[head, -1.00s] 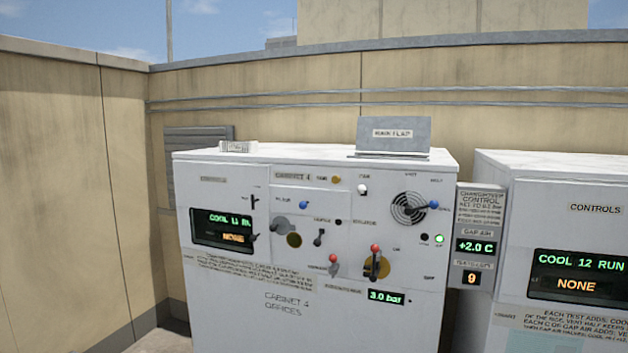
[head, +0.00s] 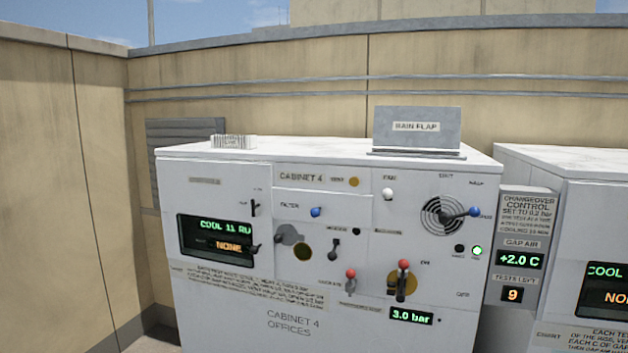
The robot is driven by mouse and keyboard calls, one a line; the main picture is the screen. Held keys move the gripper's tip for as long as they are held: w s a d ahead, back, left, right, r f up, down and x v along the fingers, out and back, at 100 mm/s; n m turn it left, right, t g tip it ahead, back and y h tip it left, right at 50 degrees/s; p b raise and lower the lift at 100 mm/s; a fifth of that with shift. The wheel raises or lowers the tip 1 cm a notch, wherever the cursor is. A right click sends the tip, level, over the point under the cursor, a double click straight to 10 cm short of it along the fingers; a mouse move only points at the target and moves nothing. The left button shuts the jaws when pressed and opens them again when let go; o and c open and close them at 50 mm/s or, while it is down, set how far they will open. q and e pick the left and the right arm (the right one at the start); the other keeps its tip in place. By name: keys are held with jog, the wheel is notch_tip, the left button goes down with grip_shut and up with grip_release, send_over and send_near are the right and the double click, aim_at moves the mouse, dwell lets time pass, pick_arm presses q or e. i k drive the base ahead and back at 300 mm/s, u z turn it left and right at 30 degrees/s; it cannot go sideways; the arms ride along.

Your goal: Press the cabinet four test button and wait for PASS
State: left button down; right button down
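Cabinet four (head: 228,340) is a white unit labelled CABINET 4 OFFICES. Its left display (head: 216,237) reads COOL 11 with the end cut short, and NONE below. A small display (head: 411,316) reads 3.0 bar. A small black round button or lamp (head: 459,248) sits beside a lit green lamp (head: 477,250). Another small black round part (head: 357,231) is at mid-panel. The labels are too small to tell which is the test button. No PASS shows. Neither gripper is in view.
Red-knobbed levers (head: 403,265), a blue filter knob (head: 315,212) and a blue-tipped vent lever (head: 474,212) stick out of the panel. A rain flap (head: 416,128) stands on top. The changeover control (head: 524,230) shows +2.0 C and tests left 9. Another cabinet (head: 580,200) stands right.

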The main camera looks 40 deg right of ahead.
aim_at(355, 182)
jog(key=z, duration=0.3)
jog(key=i, duration=0.85)
jog(key=z, duration=0.5)
